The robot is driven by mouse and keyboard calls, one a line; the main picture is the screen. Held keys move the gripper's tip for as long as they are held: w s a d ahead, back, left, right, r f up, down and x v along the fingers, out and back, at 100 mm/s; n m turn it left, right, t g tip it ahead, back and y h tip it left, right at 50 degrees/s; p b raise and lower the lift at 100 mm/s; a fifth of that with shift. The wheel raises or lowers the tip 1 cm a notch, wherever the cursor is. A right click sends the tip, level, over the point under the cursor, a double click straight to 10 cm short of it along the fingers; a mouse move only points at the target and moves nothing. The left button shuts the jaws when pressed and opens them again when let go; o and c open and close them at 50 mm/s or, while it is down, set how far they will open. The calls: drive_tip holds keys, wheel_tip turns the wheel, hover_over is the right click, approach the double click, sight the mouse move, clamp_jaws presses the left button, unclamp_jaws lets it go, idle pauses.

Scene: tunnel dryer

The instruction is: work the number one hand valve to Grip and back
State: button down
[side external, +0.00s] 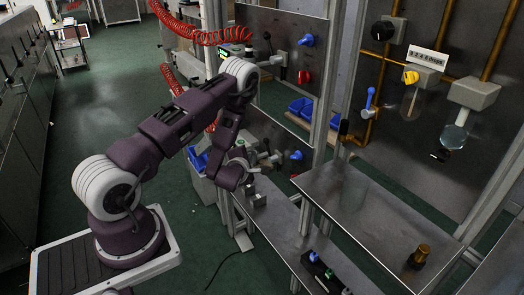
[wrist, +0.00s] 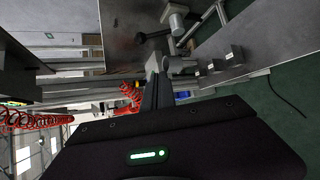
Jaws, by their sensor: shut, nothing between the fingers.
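My gripper (wrist: 155,68) is shut and empty; its dark fingers point up in the wrist view, close to the grey metal fittings of a hand valve. That valve has a grey body (wrist: 175,17) and a dark lever with a black knob (wrist: 141,38), on a steel panel. In the side external view my gripper (side external: 262,160) is at the lower left panel, beside a fitting with a blue knob (side external: 296,155). I cannot tell whether the fingers touch the lever. No number or Grip marking is readable, so I cannot tell which valve is number one.
An upper panel carries a blue knob (side external: 307,40) and a red knob (side external: 304,77). A red coiled hose (side external: 205,37) hangs above my arm. Blue bins (side external: 300,108) sit behind the frame.

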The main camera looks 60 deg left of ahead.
drive_tip(key=w+a+f, duration=0.2)
drive_tip(key=w+a, duration=0.2)
drive_tip(key=w, duration=0.4)
drive_tip(key=shift+w+f, duration=0.15)
idle(0.5)
drive_tip(key=shift+d+m+y, duration=0.2)
drive_tip(key=shift+m+y, duration=0.2)
drive_tip(key=shift+y, duration=0.2)
